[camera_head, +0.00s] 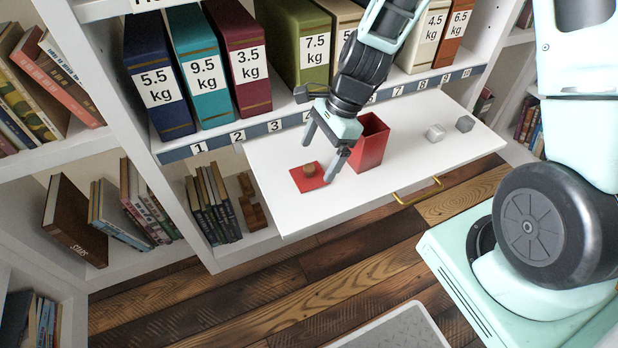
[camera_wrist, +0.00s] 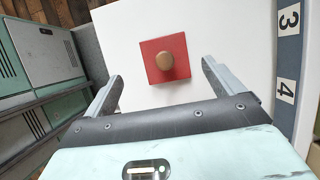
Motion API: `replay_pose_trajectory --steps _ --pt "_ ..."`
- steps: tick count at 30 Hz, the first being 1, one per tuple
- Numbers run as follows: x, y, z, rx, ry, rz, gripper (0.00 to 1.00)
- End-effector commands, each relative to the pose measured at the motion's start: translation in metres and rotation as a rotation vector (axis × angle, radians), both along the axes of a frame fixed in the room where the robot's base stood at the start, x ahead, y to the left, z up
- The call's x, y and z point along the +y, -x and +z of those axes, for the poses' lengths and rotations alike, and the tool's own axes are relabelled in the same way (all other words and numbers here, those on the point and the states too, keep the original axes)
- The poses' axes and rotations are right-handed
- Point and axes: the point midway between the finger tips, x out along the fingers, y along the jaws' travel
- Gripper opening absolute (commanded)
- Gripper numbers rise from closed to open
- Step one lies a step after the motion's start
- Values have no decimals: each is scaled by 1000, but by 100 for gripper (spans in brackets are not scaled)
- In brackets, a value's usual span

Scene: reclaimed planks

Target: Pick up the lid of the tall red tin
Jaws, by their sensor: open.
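The lid (camera_head: 309,178) is a flat red square with a round brown knob, lying on the white pull-out board (camera_head: 285,215). It also shows in the wrist view (camera_wrist: 157,72), ahead of the fingers. The tall red tin (camera_head: 371,142) stands upright and open-topped on the board, to the right of the lid and apart from it. My gripper (camera_head: 320,158) is open and empty, above the board just right of the lid. In the wrist view my gripper (camera_wrist: 160,88) has its fingers spread wide, with the knob beyond their tips and roughly between them.
A row of weight-labelled binders (camera_head: 238,55) stands on the shelf behind, above a numbered strip (camera_head: 270,127). A brass handle (camera_head: 417,192) is on the front edge. The board's left front is clear.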

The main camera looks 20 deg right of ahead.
Motion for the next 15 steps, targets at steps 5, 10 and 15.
replay_pose_trajectory --steps 5,10,15 --pt "6 -2 -14 1 -1 1 93" --pt "16 -7 -38 2 -2 2 93" --pt "21 -7 -50 1 -1 1 93"
